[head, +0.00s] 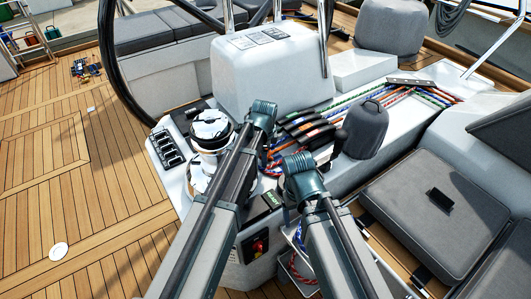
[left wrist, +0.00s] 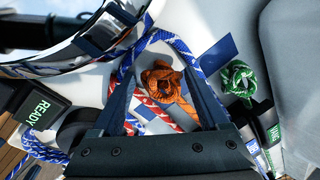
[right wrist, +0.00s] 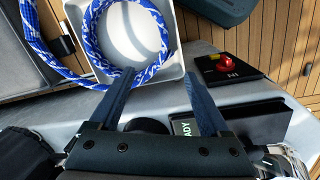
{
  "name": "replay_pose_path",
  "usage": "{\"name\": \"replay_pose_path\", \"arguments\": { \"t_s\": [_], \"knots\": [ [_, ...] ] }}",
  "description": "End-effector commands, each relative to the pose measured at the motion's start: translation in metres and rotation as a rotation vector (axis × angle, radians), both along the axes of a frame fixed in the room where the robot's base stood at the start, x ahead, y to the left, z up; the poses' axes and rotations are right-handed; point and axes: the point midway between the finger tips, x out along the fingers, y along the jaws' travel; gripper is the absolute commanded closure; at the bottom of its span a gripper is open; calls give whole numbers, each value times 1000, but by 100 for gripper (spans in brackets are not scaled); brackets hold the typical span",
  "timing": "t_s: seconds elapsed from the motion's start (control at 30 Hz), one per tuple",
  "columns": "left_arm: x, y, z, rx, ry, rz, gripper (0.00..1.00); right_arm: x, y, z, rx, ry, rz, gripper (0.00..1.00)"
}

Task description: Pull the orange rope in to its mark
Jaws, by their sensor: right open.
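The orange rope (left wrist: 162,82) shows in the left wrist view as a bunched knot or coil on the white surface. A red-and-white rope (left wrist: 150,112) lies beside it, and a blue-and-white rope (left wrist: 165,42) loops around it. My left gripper (left wrist: 162,95) is open, its fingers either side of the orange bunch in the picture; I cannot tell the gap in depth. In the head view my left gripper (head: 262,108) is between the winch (head: 211,128) and the black clutch levers (head: 308,130). My right gripper (right wrist: 162,80) is open and empty. I cannot make out the rope's mark.
A white bin (right wrist: 178,50) holds a blue-and-white rope coil (right wrist: 90,30). A panel with a red button (right wrist: 222,62) is beside it. A green rope coil (left wrist: 238,80) lies right of the orange one. A grey-covered winch (head: 365,128) stands right of the clutches.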

Motion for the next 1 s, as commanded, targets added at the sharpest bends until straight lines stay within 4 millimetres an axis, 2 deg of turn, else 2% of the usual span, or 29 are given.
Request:
{"name": "replay_pose_path", "arguments": {
  "t_s": [0.33,0.53,0.77,1.0],
  "knots": [
    [1,-1,1,-2,-2,0,19,0,0,1,0,0,0,19],
    [-1,-1,11,-2,-2,-1,19,0,0,11,0,0,0,19],
    [-6,-2,38,-2,-2,-1,19,0,0,38,0,0,0,19],
    [-13,-2,75,-2,-2,0,19,0,0,75,0,0,-1,19]
  ]
}}
